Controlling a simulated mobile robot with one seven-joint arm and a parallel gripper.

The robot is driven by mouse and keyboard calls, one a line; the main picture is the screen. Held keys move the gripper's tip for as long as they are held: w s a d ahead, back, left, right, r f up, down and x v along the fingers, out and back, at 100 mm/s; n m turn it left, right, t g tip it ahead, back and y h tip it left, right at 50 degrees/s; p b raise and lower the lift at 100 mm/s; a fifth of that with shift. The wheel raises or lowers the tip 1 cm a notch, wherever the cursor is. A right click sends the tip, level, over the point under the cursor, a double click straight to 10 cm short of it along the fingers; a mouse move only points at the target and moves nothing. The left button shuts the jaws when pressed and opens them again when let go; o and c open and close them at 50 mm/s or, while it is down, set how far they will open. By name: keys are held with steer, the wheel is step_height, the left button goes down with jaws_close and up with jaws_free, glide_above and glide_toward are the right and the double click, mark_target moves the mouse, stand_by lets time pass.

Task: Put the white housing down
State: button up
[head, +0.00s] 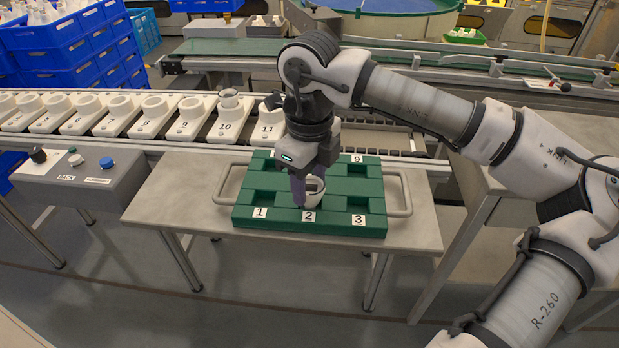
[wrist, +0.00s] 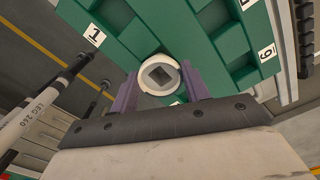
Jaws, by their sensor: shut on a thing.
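My gripper (head: 309,194) points down over the green tray (head: 282,228), behind the label 2 at its front edge. Its purple fingers are shut on the white housing (head: 318,187), which is partly hidden by a finger in the head view. In the wrist view the housing (wrist: 145,77) is a round white ring with a square opening, between the two fingers (wrist: 160,88). It is over or in the tray's middle front area. I cannot tell whether it touches the tray.
The tray has numbered pockets and metal side handles, and stands on a grey table (head: 185,190). A control box (head: 85,180) with buttons stands at left. Blue crates (head: 60,50) are stacked at back left.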

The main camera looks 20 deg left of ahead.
steer(key=shift+f, duration=0.2)
steer(key=o, duration=0.9)
steer(key=shift+o, duration=0.2)
step_height(320, 180, up, 12)
steer(key=shift+r+p, duration=0.2)
steer(key=shift+p, duration=0.15)
